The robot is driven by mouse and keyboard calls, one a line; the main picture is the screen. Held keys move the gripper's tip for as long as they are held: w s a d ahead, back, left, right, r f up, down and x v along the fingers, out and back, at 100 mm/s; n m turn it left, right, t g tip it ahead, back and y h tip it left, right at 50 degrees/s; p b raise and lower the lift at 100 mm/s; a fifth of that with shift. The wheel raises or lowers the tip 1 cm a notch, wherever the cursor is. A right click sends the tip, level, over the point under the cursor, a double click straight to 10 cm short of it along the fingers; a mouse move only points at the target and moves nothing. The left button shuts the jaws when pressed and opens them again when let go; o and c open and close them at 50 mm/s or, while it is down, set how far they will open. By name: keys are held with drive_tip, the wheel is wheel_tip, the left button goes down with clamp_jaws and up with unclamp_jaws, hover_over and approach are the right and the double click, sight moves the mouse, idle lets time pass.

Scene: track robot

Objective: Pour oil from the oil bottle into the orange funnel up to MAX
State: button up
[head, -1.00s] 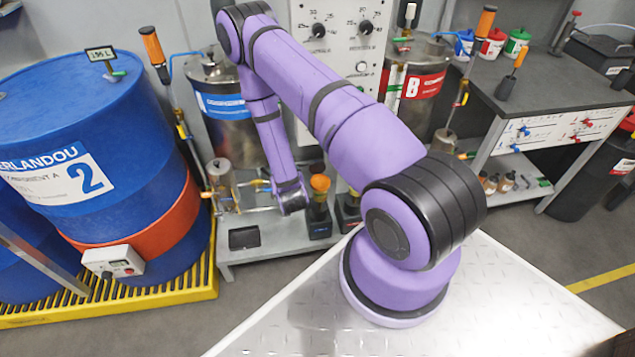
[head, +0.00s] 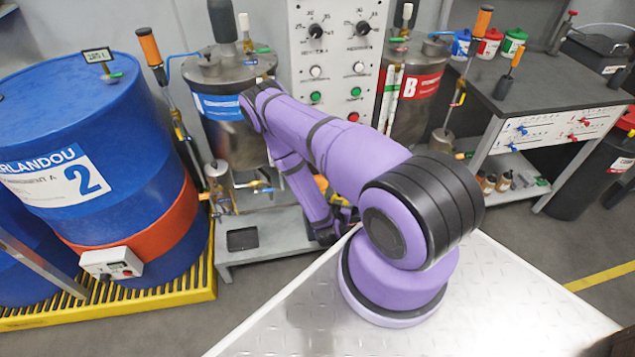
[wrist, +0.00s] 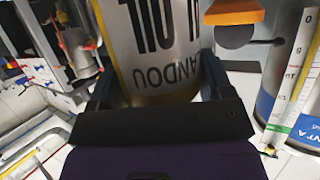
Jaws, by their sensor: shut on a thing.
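In the wrist view, my gripper (wrist: 157,88) is shut on the oil bottle (wrist: 150,45), a pale container with large black lettering and a yellowish lower edge. The lettering is upside down in this view. An orange piece (wrist: 235,12), apparently the funnel, is close to the right of the bottle; a gap shows between them. In the head view, only a bit of orange (head: 321,183) shows behind my arm. My gripper and the bottle are mostly hidden there by my forearm. No oil flow shows, and I cannot read a MAX mark.
A tank with a blue label (head: 220,107) stands behind my arm; a white scale (wrist: 298,75) shows in the wrist view. A tank with a red label (head: 421,86) is to the right. A blue drum (head: 100,150) fills the left. A low grey bench (head: 270,235) lies below.

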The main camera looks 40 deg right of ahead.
sight(332, 198)
drive_tip(key=shift+r, duration=0.1)
idle(0.3)
drive_tip(key=shift+w+d+r+n+g+y, duration=0.1)
drive_tip(key=shift+w+r+n+g+y, duration=0.25)
drive_tip(key=shift+n+g+y, duration=0.25)
drive_tip(key=shift+w+d+n+g+y, duration=0.1)
drive_tip(key=shift+w+n+g+y, duration=0.25)
drive_tip(key=shift+g, duration=0.45)
drive_tip(key=shift+w+d+f+n+g+y, duration=0.15)
drive_tip(key=shift+w+n+g, duration=0.15)
drive_tip(key=shift+g, duration=0.2)
drive_tip(key=shift+w+r+n+g+y, duration=0.1)
drive_tip(key=shift+w+n+g, duration=0.05)
drive_tip(key=shift+w+g, duration=0.3)
drive_tip(key=shift+w+f+n+g, duration=0.25)
drive_tip(key=shift+n+g, duration=0.05)
drive_tip(key=shift+g, duration=0.15)
drive_tip(key=shift+f+n+g+y, duration=0.3)
drive_tip(key=shift+g+y, duration=0.1)
drive_tip(key=shift+g, duration=0.3)
drive_tip(key=shift+f+n+g+p, duration=0.15)
drive_tip(key=shift+n+g+p, duration=0.2)
drive_tip(key=shift+g, duration=0.25)
drive_tip(key=shift+w+d+r+n+g+y, duration=0.15)
drive_tip(key=shift+r+n+g+y, duration=0.2)
drive_tip(key=shift+r+g, duration=0.55)
